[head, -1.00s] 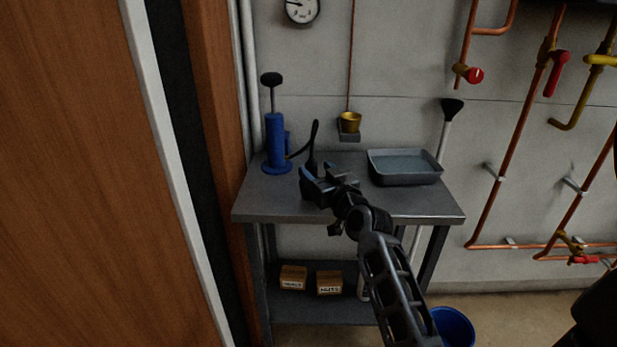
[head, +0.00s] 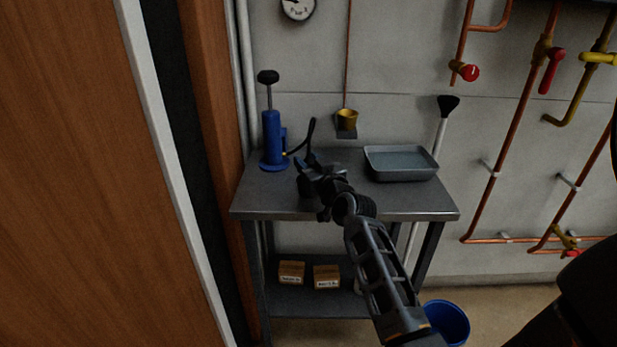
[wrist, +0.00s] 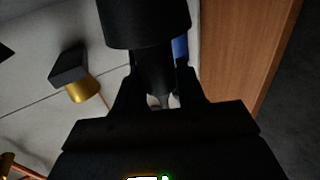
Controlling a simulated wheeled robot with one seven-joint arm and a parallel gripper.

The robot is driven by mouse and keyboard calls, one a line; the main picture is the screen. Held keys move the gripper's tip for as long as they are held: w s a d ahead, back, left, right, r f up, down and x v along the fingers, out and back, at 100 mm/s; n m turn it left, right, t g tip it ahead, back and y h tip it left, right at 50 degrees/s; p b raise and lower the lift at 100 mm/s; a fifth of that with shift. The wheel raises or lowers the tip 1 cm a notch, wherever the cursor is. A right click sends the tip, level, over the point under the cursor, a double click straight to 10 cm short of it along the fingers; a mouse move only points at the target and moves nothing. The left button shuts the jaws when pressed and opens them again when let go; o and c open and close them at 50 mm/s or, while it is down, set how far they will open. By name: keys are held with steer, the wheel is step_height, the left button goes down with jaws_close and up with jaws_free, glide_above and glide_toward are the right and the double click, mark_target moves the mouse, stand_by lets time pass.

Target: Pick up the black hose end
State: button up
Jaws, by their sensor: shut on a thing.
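The black hose end shows in the wrist view as a thick cylinder (wrist: 146,24) with a narrower neck (wrist: 153,70) between my fingers. My gripper (wrist: 154,92) is shut on that neck. In the head view my gripper (head: 309,166) is over the front left of the grey bench (head: 270,204). The thick part of the hose end (head: 305,188) hangs below the jaws; I cannot tell whether it touches the bench top. The thin black hose (head: 298,149) runs from the blue hand pump (head: 273,140) toward it, beside a dark upright piece (head: 311,130).
A grey tray (head: 401,176) sits at the right of the bench top. Two boxes (head: 291,272) lie on the lower shelf. A blue bucket (head: 447,322) stands on the floor. A wooden door (head: 70,200) is at left.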

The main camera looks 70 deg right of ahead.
steer(key=shift+c, duration=1.2)
steer(key=shift+r, duration=0.1)
